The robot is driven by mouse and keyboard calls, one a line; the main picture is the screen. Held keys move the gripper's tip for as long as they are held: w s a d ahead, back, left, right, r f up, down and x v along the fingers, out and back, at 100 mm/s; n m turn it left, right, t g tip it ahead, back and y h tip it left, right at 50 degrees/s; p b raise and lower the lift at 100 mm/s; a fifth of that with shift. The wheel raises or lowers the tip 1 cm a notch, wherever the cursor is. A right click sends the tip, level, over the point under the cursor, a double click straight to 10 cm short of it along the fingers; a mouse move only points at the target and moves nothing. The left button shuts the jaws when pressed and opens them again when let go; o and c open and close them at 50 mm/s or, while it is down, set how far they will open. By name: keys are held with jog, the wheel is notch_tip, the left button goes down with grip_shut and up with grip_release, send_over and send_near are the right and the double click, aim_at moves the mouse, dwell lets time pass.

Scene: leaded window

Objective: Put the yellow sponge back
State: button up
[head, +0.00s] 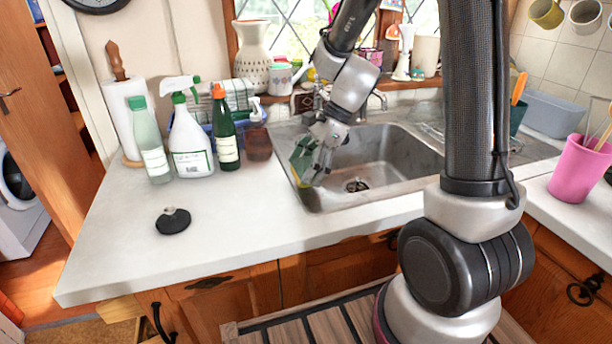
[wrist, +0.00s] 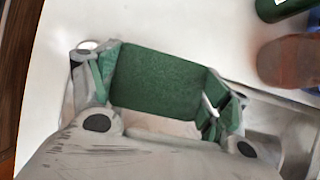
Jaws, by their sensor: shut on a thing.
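My gripper (head: 312,158) is over the left edge of the sink (head: 385,152), with its fingers pointing down. In the wrist view my gripper (wrist: 158,90) is shut on the sponge (wrist: 158,80), which spans the space between the two fingers. The sponge shows a dark green scouring face there. In the head view the sponge (head: 303,162) is mostly green with a little yellow at its lower edge, partly hidden by the fingers. I cannot tell whether it touches the sink rim.
Left of the sink stand a pale green bottle (head: 150,145), a white spray bottle (head: 190,140), a dark green bottle (head: 225,135) and a brown jar (head: 257,144). A black disc (head: 173,221) lies on the counter (head: 230,215), which is clear around it.

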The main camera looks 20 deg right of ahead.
jog(key=shift+f, duration=1.15)
jog(key=shift+f, duration=0.15)
jog(key=o, duration=1.2)
jog(key=shift+c, duration=0.2)
